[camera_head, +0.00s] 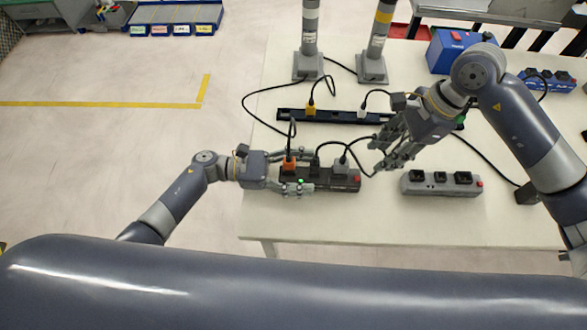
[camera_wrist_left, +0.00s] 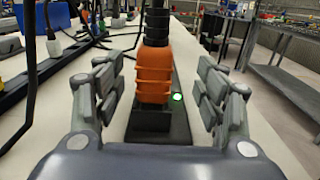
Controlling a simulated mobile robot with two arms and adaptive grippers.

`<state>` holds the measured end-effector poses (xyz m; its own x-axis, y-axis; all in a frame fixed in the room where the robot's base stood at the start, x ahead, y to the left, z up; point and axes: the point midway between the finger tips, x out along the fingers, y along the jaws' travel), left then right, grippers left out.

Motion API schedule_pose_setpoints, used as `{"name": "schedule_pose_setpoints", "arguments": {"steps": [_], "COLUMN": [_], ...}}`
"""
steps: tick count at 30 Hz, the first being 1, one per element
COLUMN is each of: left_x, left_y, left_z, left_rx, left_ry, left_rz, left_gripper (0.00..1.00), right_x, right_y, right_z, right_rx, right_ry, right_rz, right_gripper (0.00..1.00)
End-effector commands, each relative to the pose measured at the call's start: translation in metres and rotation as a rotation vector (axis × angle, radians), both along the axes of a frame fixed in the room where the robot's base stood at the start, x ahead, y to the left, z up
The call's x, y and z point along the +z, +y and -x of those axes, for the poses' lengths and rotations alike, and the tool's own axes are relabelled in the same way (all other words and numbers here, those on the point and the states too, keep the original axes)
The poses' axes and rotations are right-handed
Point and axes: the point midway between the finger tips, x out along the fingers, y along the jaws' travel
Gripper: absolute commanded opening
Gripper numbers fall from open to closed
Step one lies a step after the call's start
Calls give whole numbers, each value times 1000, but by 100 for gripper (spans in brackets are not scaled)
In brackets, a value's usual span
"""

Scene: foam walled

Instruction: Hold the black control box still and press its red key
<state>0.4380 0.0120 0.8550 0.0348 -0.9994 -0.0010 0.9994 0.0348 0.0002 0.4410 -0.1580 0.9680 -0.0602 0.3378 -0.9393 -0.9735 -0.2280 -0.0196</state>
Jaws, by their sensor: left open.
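The black control box (camera_head: 322,184) lies on the white table, a long strip with plugs in its top. Its red key (camera_head: 356,180) is at the right end. My left gripper (camera_head: 296,172) is open, with its fingers on either side of the box's left part and orange plug (camera_head: 289,164). The left wrist view shows the box (camera_wrist_left: 181,128) and orange plug (camera_wrist_left: 154,75) between the spread fingers, with gaps. A green light glows beside the plug. My right gripper (camera_head: 381,156) is above the table, right of and behind the red key; its fingers look apart and empty.
A grey strip (camera_head: 440,189) with another red key lies to the right. A long dark strip (camera_head: 335,116) with cables lies behind. Two grey posts (camera_head: 308,65) and a blue box (camera_head: 452,52) stand farther back. Black cables loop over the box. The table front is clear.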

Motion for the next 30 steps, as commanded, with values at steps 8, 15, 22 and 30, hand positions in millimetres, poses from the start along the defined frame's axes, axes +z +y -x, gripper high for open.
{"name": "schedule_pose_setpoints", "arguments": {"steps": [8, 15, 22, 30], "left_x": [0, 0, 0, 0], "left_y": [0, 0, 0, 0], "left_z": [0, 0, 0, 0], "left_rx": [0, 0, 0, 0], "left_ry": [0, 0, 0, 0], "left_rz": [0, 0, 0, 0], "left_gripper": [54, 11, 11, 11], "right_x": [0, 0, 0, 0], "right_y": [0, 0, 0, 0], "right_z": [0, 0, 0, 0], "right_rx": [0, 0, 0, 0], "right_ry": [0, 0, 0, 0], "right_rz": [0, 0, 0, 0], "right_gripper": [33, 33, 0, 0]}}
